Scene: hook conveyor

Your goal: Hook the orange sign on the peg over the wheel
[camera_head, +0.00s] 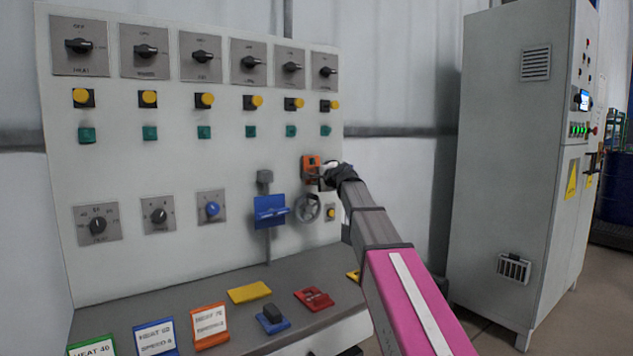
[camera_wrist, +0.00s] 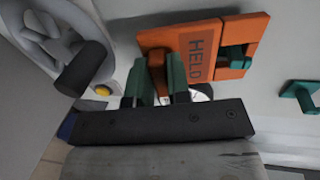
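The orange sign (camera_head: 310,168) is upright against the grey panel, just above the grey handwheel (camera_head: 307,207). In the wrist view the sign (camera_wrist: 199,52) carries the word HELD, and the wheel (camera_wrist: 42,35) lies to its left. My gripper (camera_head: 326,176) is at the sign's right front. In the wrist view the dark green fingers of my gripper (camera_wrist: 159,85) are closed around an orange block on the sign's face. A teal piece (camera_wrist: 236,56) shows at the opening in the sign's end. I cannot tell whether it passes through the opening.
A blue sign (camera_head: 270,209) hangs to the left of the wheel below a grey box (camera_head: 264,176). Knobs and yellow buttons fill the panel above. Several coloured signs and blocks lie on the ledge (camera_head: 185,296). A tall grey cabinet (camera_head: 505,150) stands at the right.

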